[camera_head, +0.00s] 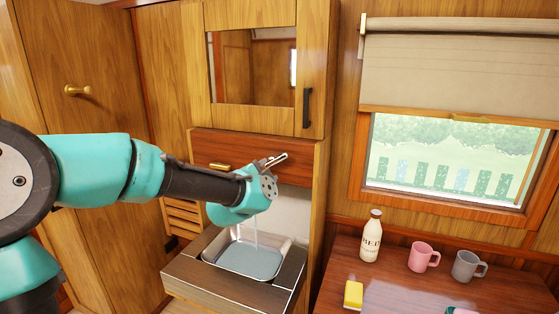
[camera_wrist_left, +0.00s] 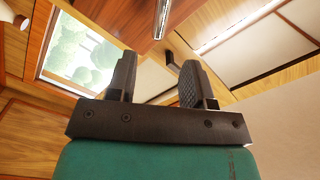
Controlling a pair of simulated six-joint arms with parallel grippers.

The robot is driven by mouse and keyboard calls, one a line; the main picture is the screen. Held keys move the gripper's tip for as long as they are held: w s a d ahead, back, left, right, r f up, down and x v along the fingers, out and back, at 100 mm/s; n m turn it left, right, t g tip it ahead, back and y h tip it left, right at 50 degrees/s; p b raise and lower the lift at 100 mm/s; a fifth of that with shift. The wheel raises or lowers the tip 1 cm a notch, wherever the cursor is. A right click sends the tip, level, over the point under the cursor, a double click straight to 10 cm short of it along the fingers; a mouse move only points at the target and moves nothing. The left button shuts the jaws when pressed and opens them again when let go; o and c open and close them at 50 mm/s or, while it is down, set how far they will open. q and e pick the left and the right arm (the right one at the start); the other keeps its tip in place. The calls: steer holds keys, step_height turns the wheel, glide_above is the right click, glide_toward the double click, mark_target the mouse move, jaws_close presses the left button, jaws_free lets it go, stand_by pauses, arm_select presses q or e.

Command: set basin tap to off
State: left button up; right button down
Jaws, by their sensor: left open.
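The basin (camera_head: 250,262) is a pale metal bowl set in a dark wooden stand in the head view. Thin clear streaks like running water (camera_head: 255,236) come down into it from behind my left wrist. The tap's body is mostly hidden by my arm. A slim silvery bar (camera_head: 274,160) shows just above my wrist; I cannot tell if it is the tap's lever. In the wrist view my left gripper (camera_wrist_left: 157,78) is open and empty, with a shiny metal bar (camera_wrist_left: 162,18) beyond the fingers.
A wooden cabinet with a mirror (camera_head: 252,72) and a dark handle (camera_head: 307,107) is above the basin. At right, the table (camera_head: 395,292) bears a milk bottle (camera_head: 370,238), a pink mug (camera_head: 422,257), a grey mug (camera_head: 466,265) and a yellow block (camera_head: 353,295).

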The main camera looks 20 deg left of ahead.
mark_target(279, 160)
arm_select(q)
steer(key=w, duration=1)
steer(key=shift+w+a, duration=0.1)
steer(key=shift+w, duration=0.3)
jaws_close()
